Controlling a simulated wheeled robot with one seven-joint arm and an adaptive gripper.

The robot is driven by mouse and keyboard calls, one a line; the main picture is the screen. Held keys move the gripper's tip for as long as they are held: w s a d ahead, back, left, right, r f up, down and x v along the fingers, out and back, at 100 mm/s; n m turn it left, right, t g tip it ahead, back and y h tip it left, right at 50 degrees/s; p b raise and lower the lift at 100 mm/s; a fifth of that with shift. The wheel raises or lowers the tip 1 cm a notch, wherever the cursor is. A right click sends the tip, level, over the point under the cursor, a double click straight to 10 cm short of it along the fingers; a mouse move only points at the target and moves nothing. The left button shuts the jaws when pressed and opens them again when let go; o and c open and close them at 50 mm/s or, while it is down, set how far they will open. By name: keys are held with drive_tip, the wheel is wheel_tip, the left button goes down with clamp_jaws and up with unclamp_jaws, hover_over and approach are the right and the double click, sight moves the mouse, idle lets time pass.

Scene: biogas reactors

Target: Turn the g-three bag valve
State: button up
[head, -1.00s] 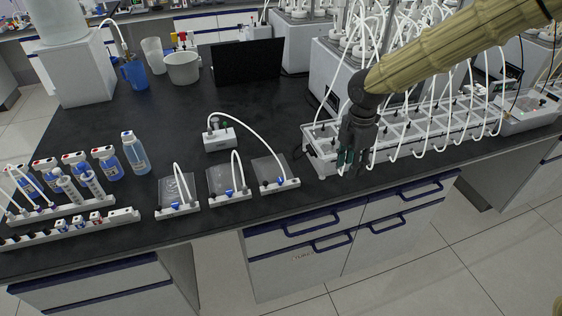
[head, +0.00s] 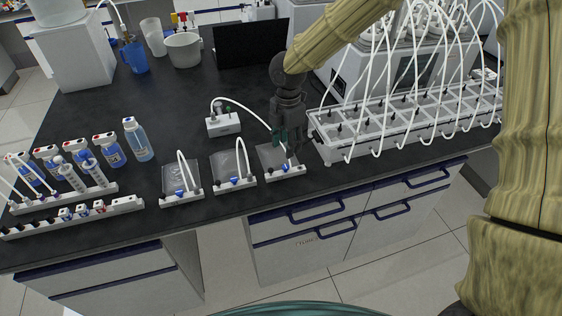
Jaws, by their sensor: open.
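Three flat grey bags lie in a row near the bench's front edge: a left bag (head: 173,177), a middle bag (head: 225,164) and a right bag (head: 267,156). Each has a white front strip with a blue valve: left valve (head: 180,193), middle valve (head: 235,181), right valve (head: 286,167). Labels are too small to read, so I cannot tell which is g-three. My gripper (head: 287,141) points down over the back right of the right bag, its fingers open and empty. It appears above the right valve, apart from it, and covers part of that bag's white tube.
A small white box (head: 223,124) sits behind the bags. Blue-labelled bottles (head: 137,140) and syringes stand at the left.

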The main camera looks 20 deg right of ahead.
sight(286, 166)
drive_tip(key=shift+f+p, duration=0.7)
drive_tip(key=shift+f, duration=3.6)
drive_tip(key=shift+w, duration=0.1)
drive_tip(key=shift+c, duration=0.4)
clamp_jaws()
